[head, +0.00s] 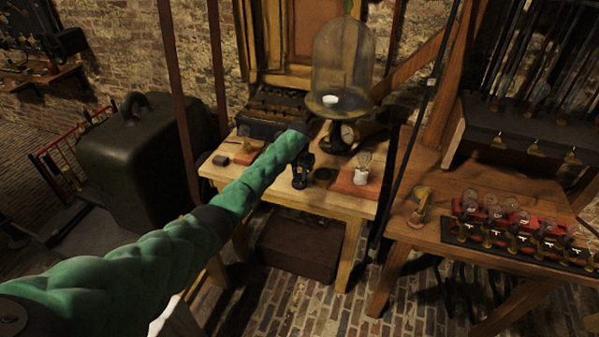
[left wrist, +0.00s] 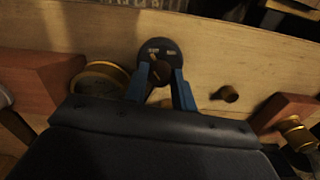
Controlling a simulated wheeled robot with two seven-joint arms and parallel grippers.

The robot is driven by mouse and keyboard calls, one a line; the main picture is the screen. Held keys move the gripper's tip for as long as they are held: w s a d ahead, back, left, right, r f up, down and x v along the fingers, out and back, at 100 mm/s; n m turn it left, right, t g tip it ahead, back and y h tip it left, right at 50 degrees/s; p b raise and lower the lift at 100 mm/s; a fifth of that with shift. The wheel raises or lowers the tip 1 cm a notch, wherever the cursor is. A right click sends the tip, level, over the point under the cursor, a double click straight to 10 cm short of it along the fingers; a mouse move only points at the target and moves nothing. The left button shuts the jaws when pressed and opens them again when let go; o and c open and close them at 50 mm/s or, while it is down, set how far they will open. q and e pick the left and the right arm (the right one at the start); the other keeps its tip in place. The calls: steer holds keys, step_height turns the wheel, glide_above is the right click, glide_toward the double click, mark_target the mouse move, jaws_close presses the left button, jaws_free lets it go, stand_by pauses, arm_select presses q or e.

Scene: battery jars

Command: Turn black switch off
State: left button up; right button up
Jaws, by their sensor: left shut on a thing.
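The black switch (left wrist: 160,48) is a round dark disc on the wooden table, with a dark brown knob (left wrist: 162,72) in front of it in the left wrist view. My left gripper (left wrist: 163,78) has its two blue fingers on either side of this knob and is shut on it. In the head view my left gripper (head: 301,176) points down at the front part of the middle table. There the arm and gripper hide most of the switch, and its lever position cannot be told. My right gripper is not in view.
A glass bell jar (head: 343,60) stands behind the gripper. A reddish base with a white-based bulb (head: 361,176) is to the right. A right-hand table (head: 400,225) carries a row of jars (head: 520,235).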

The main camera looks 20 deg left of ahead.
mark_target(299, 175)
arm_select(q)
steer(key=shift+r+n, duration=0.1)
steer(key=shift+n, duration=0.6)
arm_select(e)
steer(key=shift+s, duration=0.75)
arm_select(q)
steer(key=shift+w, duration=0.1)
steer(key=o, duration=1)
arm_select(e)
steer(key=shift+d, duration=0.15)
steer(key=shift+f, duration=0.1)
arm_select(q)
steer(key=shift+r, duration=0.3)
step_height(299, 175, up, 6)
steer(key=b, duration=0.2)
steer(key=shift+f+b, duration=0.1)
steer(key=shift+b, duration=0.2)
steer(key=shift+r, duration=0.65)
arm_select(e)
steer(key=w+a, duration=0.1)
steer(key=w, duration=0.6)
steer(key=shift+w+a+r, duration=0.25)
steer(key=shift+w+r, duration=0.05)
